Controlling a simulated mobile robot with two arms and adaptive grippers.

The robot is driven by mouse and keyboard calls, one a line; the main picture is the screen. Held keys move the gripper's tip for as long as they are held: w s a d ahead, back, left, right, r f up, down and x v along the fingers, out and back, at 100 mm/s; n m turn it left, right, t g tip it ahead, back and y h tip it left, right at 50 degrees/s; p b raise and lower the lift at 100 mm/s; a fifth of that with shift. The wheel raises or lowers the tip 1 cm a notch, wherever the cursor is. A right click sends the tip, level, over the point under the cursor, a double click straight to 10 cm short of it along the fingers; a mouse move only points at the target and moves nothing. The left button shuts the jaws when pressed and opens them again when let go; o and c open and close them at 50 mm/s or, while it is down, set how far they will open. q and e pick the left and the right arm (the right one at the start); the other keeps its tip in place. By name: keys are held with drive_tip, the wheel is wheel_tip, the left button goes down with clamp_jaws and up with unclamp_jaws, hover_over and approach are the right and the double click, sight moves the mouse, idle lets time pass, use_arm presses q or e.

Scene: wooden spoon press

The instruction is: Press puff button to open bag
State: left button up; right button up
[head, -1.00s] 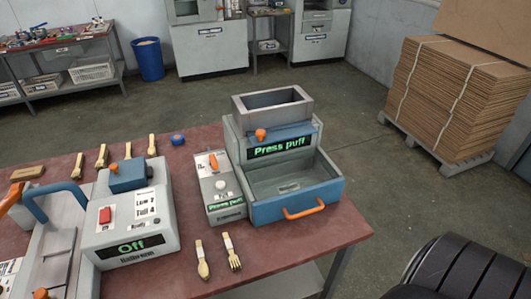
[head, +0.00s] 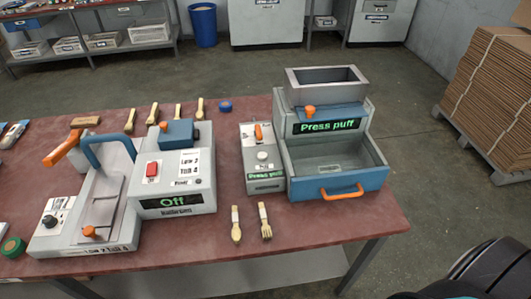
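A small grey control box (head: 264,184) stands on the table. It has a round white button (head: 262,155), an orange switch (head: 259,132) and a green "Press puff" display at its front. Touching or close to its right side is a larger grey and blue machine (head: 372,112) with a "Press puff" display (head: 330,126), an orange knob (head: 310,112), a hopper on top and an open blue-fronted tray (head: 365,183) with an orange handle. I see no bag clearly. Neither of my grippers is in view.
The red-brown table (head: 330,222) holds a wooden spoon (head: 236,226) and fork (head: 265,224) in front. A grey machine reading "Off" (head: 176,201) and a lever press (head: 104,200) stand left. More wooden cutlery and a blue roll (head: 225,106) lie behind. Cardboard (head: 492,100) is stacked right.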

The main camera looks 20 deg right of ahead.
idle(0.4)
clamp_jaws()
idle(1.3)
